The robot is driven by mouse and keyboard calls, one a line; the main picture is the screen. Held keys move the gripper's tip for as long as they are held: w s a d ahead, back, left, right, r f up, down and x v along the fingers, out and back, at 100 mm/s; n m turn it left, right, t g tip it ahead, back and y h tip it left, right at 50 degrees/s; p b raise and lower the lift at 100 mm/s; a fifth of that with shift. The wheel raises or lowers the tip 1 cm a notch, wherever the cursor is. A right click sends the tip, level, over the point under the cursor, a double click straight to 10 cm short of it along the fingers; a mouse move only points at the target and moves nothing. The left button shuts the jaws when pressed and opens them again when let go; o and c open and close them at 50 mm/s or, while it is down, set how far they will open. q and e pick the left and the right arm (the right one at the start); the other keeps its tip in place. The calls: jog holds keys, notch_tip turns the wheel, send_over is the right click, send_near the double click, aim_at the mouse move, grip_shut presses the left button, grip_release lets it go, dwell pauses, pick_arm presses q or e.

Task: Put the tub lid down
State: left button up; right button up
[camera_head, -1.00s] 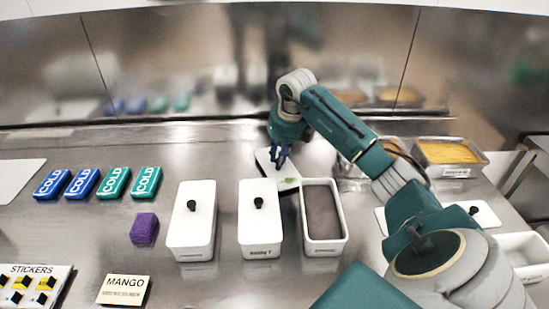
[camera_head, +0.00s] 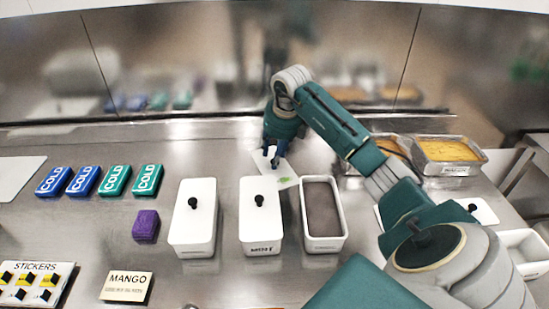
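A white tub lid with a green mark (camera_head: 286,177) is at the back of the steel counter, behind the tubs. My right gripper (camera_head: 272,161) is over its left part, pointing down, and hides some of it. The dark fingertips are close to the lid, but I cannot tell whether they grip it. The lid looks low over or on the counter. An uncovered white tub with brown contents (camera_head: 322,212) stands just in front and to the right. My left gripper is not in view.
Two lidded white tubs (camera_head: 193,215) (camera_head: 261,213) stand left of the uncovered one. Blue and green COLD packs (camera_head: 147,180), a purple block (camera_head: 146,225), and a MANGO sign (camera_head: 127,286) lie further left. Metal pans (camera_head: 446,155) stand at the right.

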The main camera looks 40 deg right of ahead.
aim_at(280, 173)
jog(key=v, duration=1)
jog(key=shift+r+b, duration=0.2)
jog(key=shift+b, duration=0.15)
jog(key=shift+a+f, duration=0.1)
